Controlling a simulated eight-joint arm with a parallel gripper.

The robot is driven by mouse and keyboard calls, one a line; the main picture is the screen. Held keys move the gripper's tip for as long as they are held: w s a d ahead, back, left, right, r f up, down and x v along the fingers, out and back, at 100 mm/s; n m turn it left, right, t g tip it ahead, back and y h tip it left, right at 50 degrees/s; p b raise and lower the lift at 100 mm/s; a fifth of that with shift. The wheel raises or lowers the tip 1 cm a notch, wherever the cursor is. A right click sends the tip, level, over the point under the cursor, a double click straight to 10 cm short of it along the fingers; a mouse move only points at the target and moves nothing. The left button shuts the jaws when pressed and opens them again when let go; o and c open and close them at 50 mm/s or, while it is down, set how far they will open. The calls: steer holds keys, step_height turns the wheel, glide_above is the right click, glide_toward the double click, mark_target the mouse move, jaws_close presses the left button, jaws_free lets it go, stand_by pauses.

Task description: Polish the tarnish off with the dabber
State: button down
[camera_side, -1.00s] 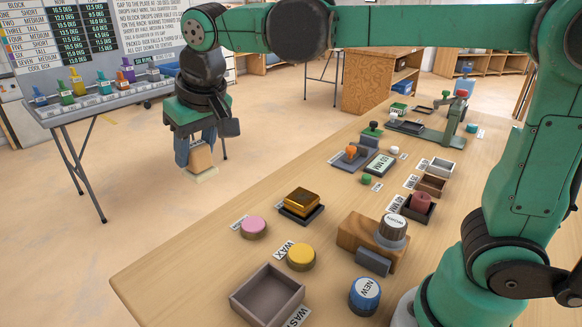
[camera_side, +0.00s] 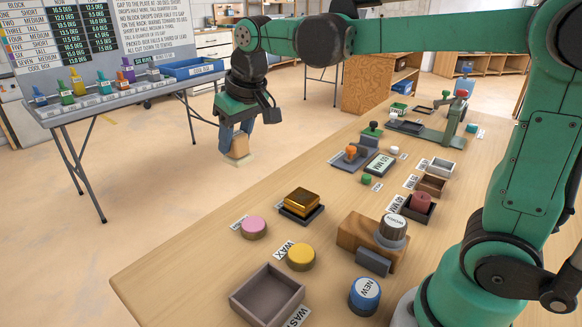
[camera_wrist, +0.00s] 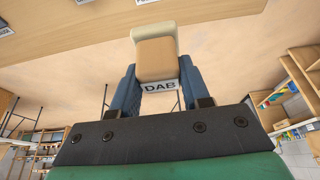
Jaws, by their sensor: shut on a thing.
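My gripper (camera_side: 238,146) is shut on the dabber, a tan block (camera_side: 239,147) with a pale pad at its lower end. In the wrist view the dabber (camera_wrist: 157,60) sits between the blue fingers, with a label reading DAB. It hangs in the air beyond the table's left edge, touching nothing below. A shiny gold-brown block (camera_side: 302,200) with darker patches rests on a dark tray (camera_side: 303,215) on the table; it may be the tarnished piece. I cannot make out the tarnish clearly.
A pink round tin (camera_side: 254,227), a yellow tin (camera_side: 301,257) by the WAX label, a waste box (camera_side: 247,301) and a blue NEW knob (camera_side: 365,295) stand near the block. A wooden block with a dial (camera_side: 362,233) is to the right.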

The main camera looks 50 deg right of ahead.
steer(key=s+d+f, duration=0.2)
steer(key=d+f, duration=0.1)
steer(key=d, duration=0.5)
steer(key=s+d+f, duration=0.2)
steer(key=d, duration=0.6)
steer(key=f, duration=0.2)
steer(key=a+f, duration=0.1)
steer(key=f, duration=0.5)
steer(key=shift+s+a+f, duration=0.1)
steer(key=shift+s+a, duration=0.05)
steer(key=shift+a, duration=0.1)
steer(key=shift+a+f, duration=0.1)
steer(key=shift+a, duration=2.45)
steer(key=d, duration=0.6)
steer(key=shift+d, duration=0.25)
step_height(320, 180, up, 8)
steer(key=shift+a, duration=0.15)
steer(key=shift+f, duration=0.1)
